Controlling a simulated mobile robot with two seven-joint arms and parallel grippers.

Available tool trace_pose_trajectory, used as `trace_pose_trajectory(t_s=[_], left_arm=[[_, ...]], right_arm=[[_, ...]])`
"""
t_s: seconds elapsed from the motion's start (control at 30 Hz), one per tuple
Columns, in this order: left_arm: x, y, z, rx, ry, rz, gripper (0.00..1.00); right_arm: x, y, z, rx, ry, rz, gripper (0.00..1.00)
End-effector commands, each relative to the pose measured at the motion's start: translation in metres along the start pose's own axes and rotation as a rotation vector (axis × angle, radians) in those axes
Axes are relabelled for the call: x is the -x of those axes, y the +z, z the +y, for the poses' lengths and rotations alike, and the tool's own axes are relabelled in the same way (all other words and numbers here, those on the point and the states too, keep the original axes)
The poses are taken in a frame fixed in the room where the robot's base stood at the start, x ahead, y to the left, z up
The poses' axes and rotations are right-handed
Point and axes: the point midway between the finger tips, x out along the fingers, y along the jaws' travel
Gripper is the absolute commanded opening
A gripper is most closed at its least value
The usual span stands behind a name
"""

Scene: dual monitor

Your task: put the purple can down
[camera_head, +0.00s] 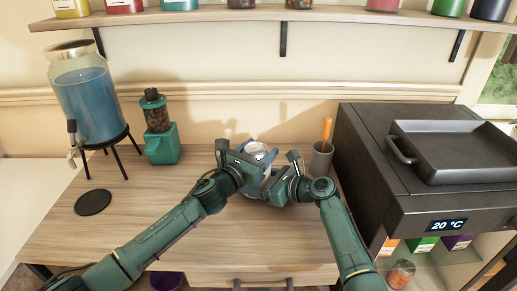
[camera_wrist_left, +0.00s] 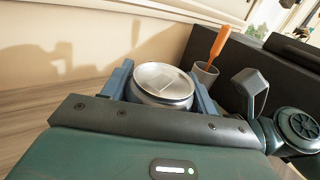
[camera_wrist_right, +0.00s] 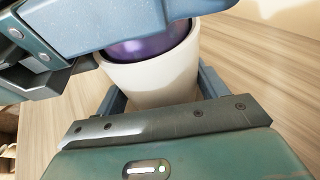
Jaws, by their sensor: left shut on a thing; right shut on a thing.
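The purple can shows its silver top (camera_head: 257,150) in the head view, upright above the table. My left gripper (camera_head: 258,160) is shut on it, with blue fingers on both sides of the can (camera_wrist_left: 163,84) in the left wrist view. In the right wrist view, the purple side of the can (camera_wrist_right: 150,42) sits inside the rim of a white cup-like holder (camera_wrist_right: 150,78). My right gripper (camera_wrist_right: 155,95) is shut around this holder, just below the left gripper. The can's lower part is hidden in the holder. I cannot tell whether the holder touches the table.
A grey cup with an orange-handled tool (camera_head: 322,158) stands close right of the grippers. The black oven (camera_head: 370,150) is beyond it. A green grinder (camera_head: 160,140), a blue drink dispenser (camera_head: 85,95) and a black coaster (camera_head: 93,202) are left. The table front (camera_head: 240,240) is clear.

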Motion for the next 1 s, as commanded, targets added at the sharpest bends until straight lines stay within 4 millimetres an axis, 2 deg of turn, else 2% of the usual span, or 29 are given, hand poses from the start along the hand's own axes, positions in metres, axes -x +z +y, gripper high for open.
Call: trace_pose_trajectory(t_s=[0.2, 0.23, 0.5, 0.77, 0.9, 1.0], left_arm=[[0.0, -0.002, 0.0, 0.002, 0.0, -0.003, 0.2], [0.0, -0.004, 0.001, 0.002, 0.001, 0.001, 0.59], [0.0, -0.004, 0.0, 0.001, 0.001, 0.0, 0.8], [0.0, -0.002, 0.0, 0.0, 0.0, 0.0, 0.8], [0.0, 0.011, 0.001, -0.002, 0.0, -0.002, 0.8], [0.016, 0.007, 0.001, -0.002, 0.001, 0.003, 0.8]], right_arm=[[0.0, -0.001, 0.0, -0.001, 0.0, 0.001, 0.59], [0.0, -0.001, 0.0, -0.001, 0.0, 0.001, 0.59], [0.0, -0.001, 0.0, -0.001, 0.0, 0.001, 0.59], [0.0, -0.001, 0.0, -0.001, 0.001, 0.001, 0.59], [0.0, -0.001, 0.0, -0.001, 0.001, 0.001, 0.59], [0.0, -0.001, 0.0, -0.001, 0.001, 0.001, 0.59]])
